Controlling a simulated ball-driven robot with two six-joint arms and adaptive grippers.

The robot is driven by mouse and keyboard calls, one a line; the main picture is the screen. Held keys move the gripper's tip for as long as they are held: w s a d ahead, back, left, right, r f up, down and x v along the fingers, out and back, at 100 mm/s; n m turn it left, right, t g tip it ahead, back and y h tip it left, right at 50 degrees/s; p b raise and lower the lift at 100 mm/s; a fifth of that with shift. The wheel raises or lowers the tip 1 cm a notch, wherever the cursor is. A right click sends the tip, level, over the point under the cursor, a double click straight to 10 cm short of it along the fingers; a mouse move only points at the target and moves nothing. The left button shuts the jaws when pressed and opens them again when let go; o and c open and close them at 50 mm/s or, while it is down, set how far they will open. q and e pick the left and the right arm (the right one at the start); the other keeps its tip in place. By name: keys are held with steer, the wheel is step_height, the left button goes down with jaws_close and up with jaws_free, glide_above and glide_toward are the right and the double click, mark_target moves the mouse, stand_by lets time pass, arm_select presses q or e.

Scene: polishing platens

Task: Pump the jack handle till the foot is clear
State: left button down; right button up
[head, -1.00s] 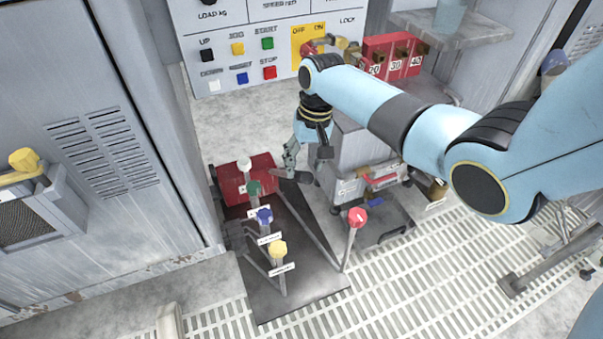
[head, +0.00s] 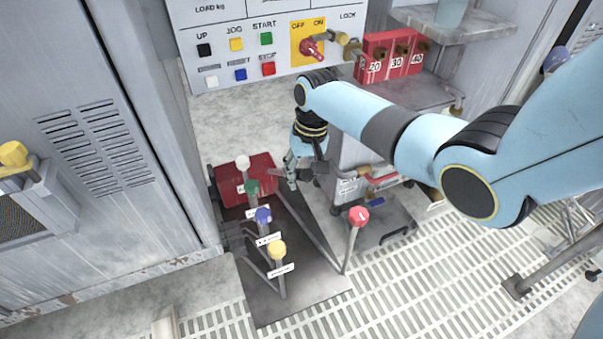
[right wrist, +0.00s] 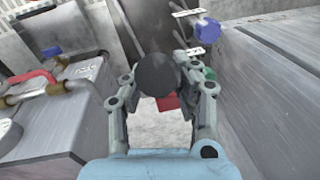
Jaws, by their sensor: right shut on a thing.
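The red jack body (head: 258,182) sits on the dark plate behind the levers in the head view, and part of it shows red in the right wrist view (right wrist: 168,102). The grey jack handle (head: 276,171) runs right from it to my right gripper (head: 300,172). In the right wrist view my right gripper (right wrist: 160,88) is shut on the handle's dark round end (right wrist: 157,75), which lies between its fingers. The head view shows the grasp small and partly covered by the fingers. I cannot pick out the foot. My left gripper is not in view.
Levers with white, green, blue (head: 263,215), yellow (head: 277,249) and red (head: 358,216) knobs stand close in front and beside. A grey cabinet (head: 105,160) stands left. A grey unit with red and brass pipes (head: 380,178) is right of the gripper. A button panel (head: 262,45) is behind.

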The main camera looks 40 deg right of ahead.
jaws_close()
